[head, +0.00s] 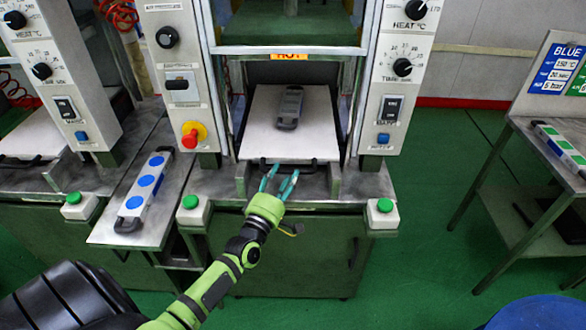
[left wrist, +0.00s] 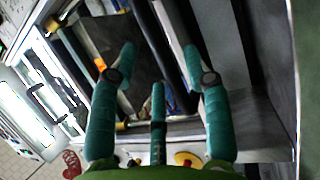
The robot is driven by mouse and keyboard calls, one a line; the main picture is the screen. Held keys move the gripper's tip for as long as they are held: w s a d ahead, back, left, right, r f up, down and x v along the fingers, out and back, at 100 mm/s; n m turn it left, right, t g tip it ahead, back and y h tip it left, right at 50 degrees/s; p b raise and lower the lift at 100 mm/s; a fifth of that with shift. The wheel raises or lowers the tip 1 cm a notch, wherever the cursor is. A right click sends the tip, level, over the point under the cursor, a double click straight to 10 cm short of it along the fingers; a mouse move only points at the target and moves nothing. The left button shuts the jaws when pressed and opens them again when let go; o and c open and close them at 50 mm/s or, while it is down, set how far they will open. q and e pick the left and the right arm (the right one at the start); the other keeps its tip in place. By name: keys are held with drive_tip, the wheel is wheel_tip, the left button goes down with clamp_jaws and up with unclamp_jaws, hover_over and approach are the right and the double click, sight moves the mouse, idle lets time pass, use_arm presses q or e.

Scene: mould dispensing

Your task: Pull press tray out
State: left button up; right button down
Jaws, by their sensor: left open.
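The press tray (head: 257,128) is a pale flat plate in the middle press in the head view, with a grey mould (head: 289,108) lying on it. A dark handle (head: 309,164) runs along its front edge. My left gripper (head: 282,176) is at the front of the tray, close to the handle, with its teal fingers apart. In the left wrist view the fingers (left wrist: 159,58) are spread and nothing shows clearly held between them. I cannot tell whether they touch the handle. My right gripper is not in view.
Green buttons (head: 190,202) (head: 385,206) stand at both front corners of the press. A mould with blue discs (head: 145,187) lies on the left side shelf. A metal table (head: 530,140) carrying a mould with green squares (head: 562,147) stands right. Green floor (head: 430,260) lies open between.

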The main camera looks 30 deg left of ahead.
use_arm(q)
drive_tip(key=shift+x, duration=1.5)
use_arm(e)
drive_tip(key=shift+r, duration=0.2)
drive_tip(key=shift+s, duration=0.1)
use_arm(q)
clamp_jaws()
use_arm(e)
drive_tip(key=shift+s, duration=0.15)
use_arm(q)
drive_tip(key=shift+d+f, duration=0.1)
drive_tip(key=shift+f, duration=0.05)
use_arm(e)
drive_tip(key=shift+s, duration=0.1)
